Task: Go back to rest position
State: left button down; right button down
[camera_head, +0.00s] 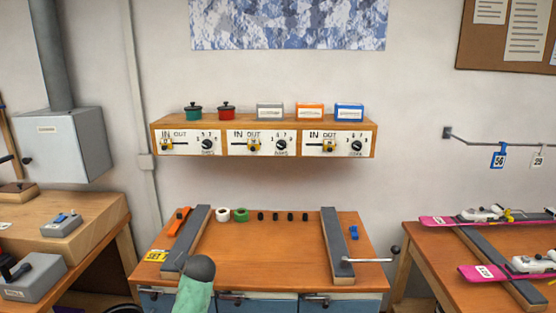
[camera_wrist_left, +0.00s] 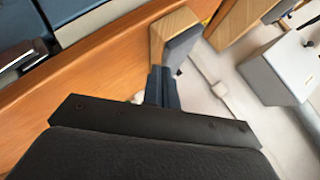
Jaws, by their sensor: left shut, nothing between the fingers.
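My left gripper (camera_wrist_left: 163,82) shows in the left wrist view with its two dark fingers together and nothing between them. Its fingertips appear close to the wooden end of a grey-topped rail (camera_wrist_left: 172,30) at the bench edge; I cannot tell whether they touch. In the head view a dark grey and green part of my arm rises at the bottom, in front of the middle bench (camera_head: 270,262), and the fingers are hidden there. My right gripper is in neither view.
The bench carries left and right rails (camera_head: 338,245), white and green rolls (camera_head: 241,215), small black pieces and an orange tool (camera_head: 180,221). A metal lever (camera_head: 370,259) sticks out at right. A control shelf (camera_head: 262,138) hangs above. Side benches flank it; the bench middle is clear.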

pick_arm(q)
jog(key=s+d+f+g+h, duration=0.2)
jog(key=s+f, duration=0.7)
jog(key=s, duration=0.4)
jog(key=s+d+f+n+g+h, duration=0.1)
jog(key=s+d+f, duration=0.1)
jog(key=s, duration=1)
jog(key=s+d+f+n+g+h, duration=0.1)
jog(key=s+d+h, duration=0.1)
jog(key=s, duration=1)
jog(key=s+d+f+n+g+h, duration=0.1)
jog(key=s+d+f+g, duration=0.1)
jog(key=s, duration=1)
jog(key=s+d+f+g, duration=0.1)
jog(key=s+f, duration=0.1)
jog(key=f, duration=1.8)
jog(key=s+d+f, duration=0.2)
jog(key=s+f, duration=0.1)
jog(key=f, duration=1.8)
jog(key=shift+d+f+g+h, duration=0.2)
jog(key=shift+f+g+h, duration=0.1)
jog(key=shift+g+h, duration=0.1)
jog(key=shift+s, duration=0.1)
